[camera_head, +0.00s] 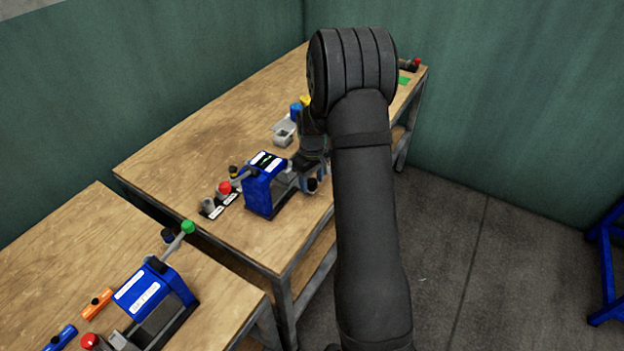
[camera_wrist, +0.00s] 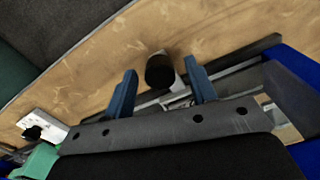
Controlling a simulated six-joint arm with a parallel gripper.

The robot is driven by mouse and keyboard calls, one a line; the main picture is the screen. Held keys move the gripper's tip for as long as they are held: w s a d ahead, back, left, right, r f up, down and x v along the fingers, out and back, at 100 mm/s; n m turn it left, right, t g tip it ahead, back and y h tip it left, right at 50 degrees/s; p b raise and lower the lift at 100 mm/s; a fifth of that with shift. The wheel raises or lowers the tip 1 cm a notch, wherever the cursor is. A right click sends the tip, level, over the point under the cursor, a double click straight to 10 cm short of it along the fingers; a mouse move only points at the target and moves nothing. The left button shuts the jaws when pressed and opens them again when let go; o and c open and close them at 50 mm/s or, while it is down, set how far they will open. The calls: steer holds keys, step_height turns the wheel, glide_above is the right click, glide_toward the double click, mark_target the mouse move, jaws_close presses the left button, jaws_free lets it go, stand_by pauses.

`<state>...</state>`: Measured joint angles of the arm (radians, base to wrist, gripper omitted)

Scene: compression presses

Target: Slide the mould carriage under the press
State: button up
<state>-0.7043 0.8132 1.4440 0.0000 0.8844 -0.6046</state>
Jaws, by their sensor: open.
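A blue press (camera_head: 264,188) with white labels stands at the near end of the farther wooden bench. My gripper (camera_head: 312,178) is low at its right side, partly hidden by my arm. In the wrist view my gripper (camera_wrist: 160,68) is open, with two blue fingers apart. A black round knob (camera_wrist: 160,71) lies between the fingertips, with a gap visible on each side. It appears to sit on a grey metal part, probably the mould carriage, mostly hidden by my gripper. A dark rail (camera_wrist: 236,60) runs beside it. The press's blue side (camera_wrist: 296,85) is at the right.
A second blue press (camera_head: 150,300) with a green-knobbed lever stands on the nearer bench (camera_head: 60,260). Red and black buttons (camera_head: 224,188) sit left of the first press. A grey bin (camera_head: 284,132) stands behind it. The farther bench's left part is clear.

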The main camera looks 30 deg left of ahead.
steer(key=shift+c, duration=0.2)
jaws_close()
steer(key=s, duration=0.8)
steer(key=shift+s, duration=0.15)
steer(key=shift+o, duration=0.2)
jaws_free()
step_height(320, 180, up, 18)
steer(key=shift+f, duration=0.25)
steer(key=shift+f, duration=0.15)
